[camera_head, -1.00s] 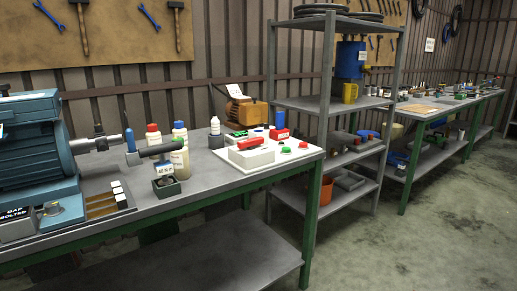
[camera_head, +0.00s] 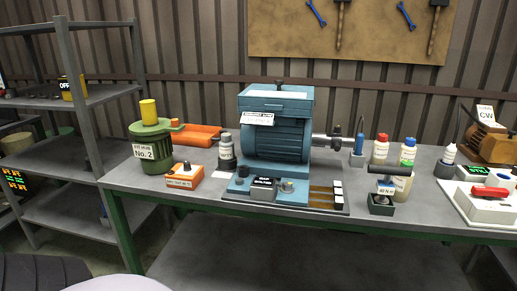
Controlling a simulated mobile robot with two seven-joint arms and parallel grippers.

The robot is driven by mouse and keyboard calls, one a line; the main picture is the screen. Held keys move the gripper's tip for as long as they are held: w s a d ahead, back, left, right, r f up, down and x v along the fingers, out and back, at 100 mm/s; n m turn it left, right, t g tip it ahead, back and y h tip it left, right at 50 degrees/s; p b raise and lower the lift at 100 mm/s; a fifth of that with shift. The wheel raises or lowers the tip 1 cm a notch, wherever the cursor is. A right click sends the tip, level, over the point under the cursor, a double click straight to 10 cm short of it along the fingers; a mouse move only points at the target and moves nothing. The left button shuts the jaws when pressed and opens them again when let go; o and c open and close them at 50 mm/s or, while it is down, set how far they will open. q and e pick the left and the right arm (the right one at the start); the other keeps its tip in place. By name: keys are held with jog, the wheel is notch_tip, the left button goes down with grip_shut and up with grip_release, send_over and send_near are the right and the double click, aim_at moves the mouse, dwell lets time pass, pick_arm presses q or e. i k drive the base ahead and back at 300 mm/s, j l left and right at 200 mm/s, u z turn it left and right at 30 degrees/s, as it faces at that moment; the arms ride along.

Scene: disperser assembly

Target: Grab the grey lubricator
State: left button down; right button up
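I cannot say for certain which thing is the grey lubricator. A small upright grey cylinder with a lighter top (camera_head: 226,152) stands on the workbench (camera_head: 205,188), just left of the blue motor-like machine (camera_head: 276,125); it may be the lubricator. A white bottle with a dark grey lower part (camera_head: 446,160) stands further right. Neither of my grippers shows in the view, so nothing is seen held.
A green can labelled No.2 (camera_head: 151,150) and an orange box (camera_head: 184,176) stand left of the grey cylinder. A shelf rack (camera_head: 90,125) stands at the left.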

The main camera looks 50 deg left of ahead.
aim_at(226, 150)
jog(key=u, duration=1.75)
jog(key=i+j+z, duration=0.25)
jog(key=i, duration=0.15)
jog(key=i+j+z, duration=0.2)
jog(key=i, duration=0.2)
jog(key=l, duration=0.1)
